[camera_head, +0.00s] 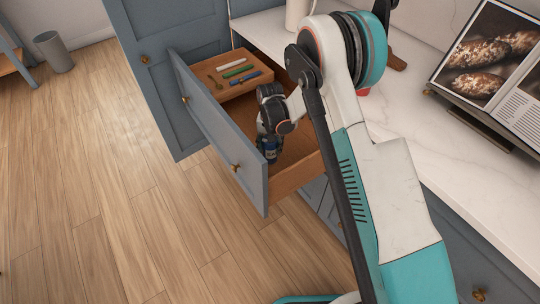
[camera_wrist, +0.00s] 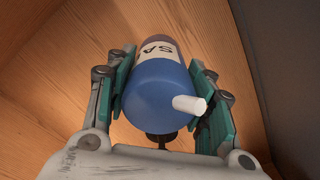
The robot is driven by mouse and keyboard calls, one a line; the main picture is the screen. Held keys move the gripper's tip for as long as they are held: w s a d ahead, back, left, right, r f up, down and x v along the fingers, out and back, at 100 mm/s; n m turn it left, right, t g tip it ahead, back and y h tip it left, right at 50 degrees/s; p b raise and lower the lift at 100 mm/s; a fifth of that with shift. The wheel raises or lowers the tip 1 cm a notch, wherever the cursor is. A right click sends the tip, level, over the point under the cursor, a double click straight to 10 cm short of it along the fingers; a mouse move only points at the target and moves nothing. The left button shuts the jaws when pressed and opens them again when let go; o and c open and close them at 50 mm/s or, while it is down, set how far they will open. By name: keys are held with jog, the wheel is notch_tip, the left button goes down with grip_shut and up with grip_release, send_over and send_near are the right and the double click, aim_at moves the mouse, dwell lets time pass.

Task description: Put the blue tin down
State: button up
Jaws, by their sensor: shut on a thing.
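The blue tin (camera_wrist: 158,96) has a pale label reading "SA" and a small white spout on its near end. My gripper (camera_wrist: 166,90) is shut on it, with a teal finger pad on each side. In the head view the tin (camera_head: 268,152) shows as a small dark blue shape below my gripper (camera_head: 270,140), inside the open drawer (camera_head: 216,117). Wood of the drawer fills most of the wrist view behind the tin. I cannot tell whether the tin touches the drawer floor.
A wooden tray (camera_head: 207,80) with white, green and blue slim items sits at the drawer's far end. The grey-blue drawer front stands close to my gripper. An open cookbook (camera_head: 487,70) stands on the white counter (camera_head: 432,130). A grey bin (camera_head: 54,52) stands on the floor.

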aim_at(270, 153)
jog(key=shift+f+b, duration=0.8)
jog(key=shift+f, duration=1.35)
jog(key=shift+f, duration=0.15)
jog(key=o, duration=1.4)
